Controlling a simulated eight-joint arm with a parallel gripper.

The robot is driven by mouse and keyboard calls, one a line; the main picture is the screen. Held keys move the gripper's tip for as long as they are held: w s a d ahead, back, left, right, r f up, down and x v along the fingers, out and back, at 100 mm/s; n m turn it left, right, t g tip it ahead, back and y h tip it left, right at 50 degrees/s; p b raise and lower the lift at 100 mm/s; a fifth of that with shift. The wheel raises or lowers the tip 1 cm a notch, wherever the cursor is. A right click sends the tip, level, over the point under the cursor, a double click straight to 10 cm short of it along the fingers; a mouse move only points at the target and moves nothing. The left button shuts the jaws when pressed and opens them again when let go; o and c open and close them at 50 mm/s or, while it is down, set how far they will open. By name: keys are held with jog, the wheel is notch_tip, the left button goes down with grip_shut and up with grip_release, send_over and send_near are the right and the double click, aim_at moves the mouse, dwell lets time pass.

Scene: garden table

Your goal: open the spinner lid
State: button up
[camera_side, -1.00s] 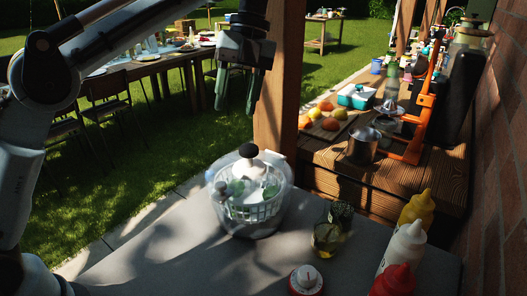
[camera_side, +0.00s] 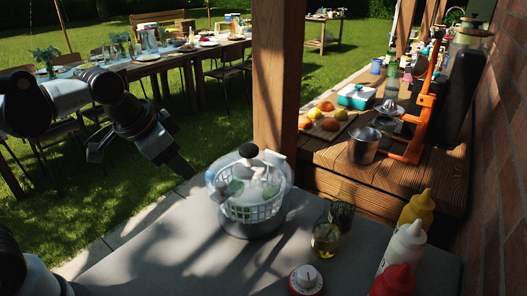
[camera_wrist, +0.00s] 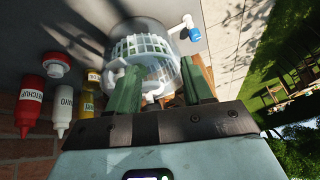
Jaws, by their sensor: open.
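The salad spinner (camera_side: 252,207) stands upright on the grey tabletop, with a white slatted basket inside a clear bowl. Green pieces show faintly inside. My gripper (camera_side: 186,171) is left of the spinner, tilted down toward its side, apparently apart from it. In the wrist view, the open green fingers (camera_wrist: 160,68) frame the spinner (camera_wrist: 143,47), with nothing clearly held between them. White fittings show by its rim, and a white piece with a blue end is beside it.
A glass oil bottle (camera_side: 326,236), a red-and-white timer (camera_side: 305,280) and ketchup (camera_side: 396,281), mayo (camera_side: 404,248) and mustard (camera_side: 416,209) bottles stand to the right. A wooden post (camera_side: 277,80) rises behind the spinner. The front-left tabletop (camera_side: 170,260) is clear.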

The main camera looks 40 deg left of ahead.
notch_tip(320, 180, down, 3)
jog(key=s+n+t, duration=0.1)
jog(key=s+n, duration=0.1)
jog(key=n, duration=0.1)
jog(key=m+g, duration=0.7)
jog(key=m, duration=0.1)
send_near(220, 184)
jog(key=shift+m, duration=0.3)
jog(key=shift+s+d+f, duration=0.1)
jog(key=shift+f, duration=1.95)
jog(key=shift+s+d+f, duration=0.1)
jog(key=shift+f, duration=2)
grip_shut()
